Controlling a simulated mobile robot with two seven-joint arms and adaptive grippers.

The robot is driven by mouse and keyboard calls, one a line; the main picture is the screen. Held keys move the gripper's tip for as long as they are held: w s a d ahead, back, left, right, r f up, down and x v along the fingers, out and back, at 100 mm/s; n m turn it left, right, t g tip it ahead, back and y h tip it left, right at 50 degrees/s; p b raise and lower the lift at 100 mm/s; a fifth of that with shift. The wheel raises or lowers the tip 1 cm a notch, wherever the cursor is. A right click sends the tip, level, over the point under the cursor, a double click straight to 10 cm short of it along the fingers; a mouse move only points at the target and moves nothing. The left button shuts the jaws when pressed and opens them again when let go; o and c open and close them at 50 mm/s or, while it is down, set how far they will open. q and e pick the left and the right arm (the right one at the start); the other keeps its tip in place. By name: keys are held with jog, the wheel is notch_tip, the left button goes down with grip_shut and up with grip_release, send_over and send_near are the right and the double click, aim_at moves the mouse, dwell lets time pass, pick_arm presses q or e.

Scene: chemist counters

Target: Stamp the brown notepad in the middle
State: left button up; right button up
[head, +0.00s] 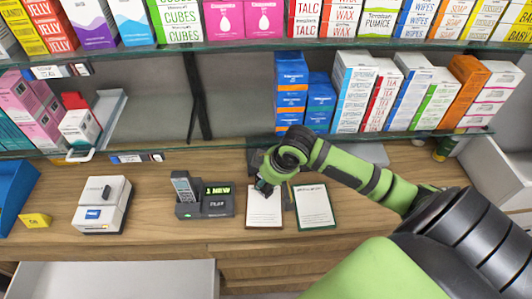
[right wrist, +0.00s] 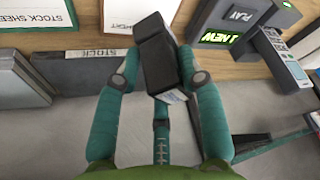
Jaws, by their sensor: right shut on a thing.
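The brown notepad (head: 265,211) lies on the wooden counter with a white sheet on its brown backing. Its edge also shows at the top of the right wrist view (right wrist: 122,14), partly hidden by the stamp. My right gripper (head: 264,184) is over the notepad's upper part. In the right wrist view its two teal fingers (right wrist: 155,80) are shut on a dark block-shaped stamp (right wrist: 155,45). The stamp looks tilted. Whether it touches the paper cannot be told. My left gripper is in neither view.
A green notepad (head: 315,209) lies just right of the brown one. A phone terminal (head: 206,203) stands to its left, and a white device (head: 102,206) farther left. Shelves of boxes (head: 355,92) rise behind. Bare counter (head: 150,215) lies between the devices.

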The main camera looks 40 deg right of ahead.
jog(key=shift+f, duration=3)
jog(key=shift+f, duration=0.5)
jog(key=shift+s+f, duration=0.1)
notch_tip(320, 180, up, 2)
jog(key=shift+r, duration=2.6)
